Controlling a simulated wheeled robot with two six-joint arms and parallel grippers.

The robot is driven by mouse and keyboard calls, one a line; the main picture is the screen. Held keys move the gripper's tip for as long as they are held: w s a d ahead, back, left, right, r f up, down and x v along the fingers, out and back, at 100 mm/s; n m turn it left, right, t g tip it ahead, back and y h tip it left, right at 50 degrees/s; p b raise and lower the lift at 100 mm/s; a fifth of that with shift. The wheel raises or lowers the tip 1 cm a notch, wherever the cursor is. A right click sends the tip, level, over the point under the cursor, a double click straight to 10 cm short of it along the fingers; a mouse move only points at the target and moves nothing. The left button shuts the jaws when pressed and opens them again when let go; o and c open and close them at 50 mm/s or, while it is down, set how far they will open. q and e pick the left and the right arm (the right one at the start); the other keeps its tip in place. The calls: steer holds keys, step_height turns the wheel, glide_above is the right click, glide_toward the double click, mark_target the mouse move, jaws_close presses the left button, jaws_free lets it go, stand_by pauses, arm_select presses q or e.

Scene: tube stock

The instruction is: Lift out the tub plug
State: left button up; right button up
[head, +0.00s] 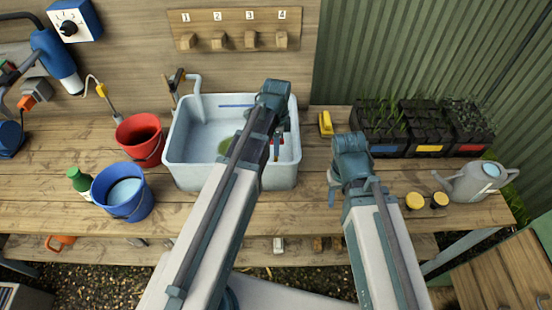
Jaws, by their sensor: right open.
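The pale grey tub (180,165) stands on the wooden bench, with a tap (195,90) at its back left. A greenish patch (224,146) shows on the tub's floor. I cannot make out the plug; my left arm covers part of the tub. My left gripper (277,150) hangs over the right part of the tub, mostly hidden by its own arm, so its jaws are unclear. A small red bit shows beside it. My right gripper (332,194) is open, pointing down over the bench right of the tub.
A red bucket (128,147) and a blue bucket (139,209) stand left of the tub, with a green bottle (79,180) beside the blue one. A yellow object (325,123), seedling trays (382,144), yellow-topped jars (415,201) and a watering can (468,185) are to the right.

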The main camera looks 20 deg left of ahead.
arm_select(q)
jaws_close()
stand_by(0.9)
steer(key=shift+r, duration=0.1)
step_height(320, 180, up, 10)
steer(key=p, duration=1)
stand_by(0.9)
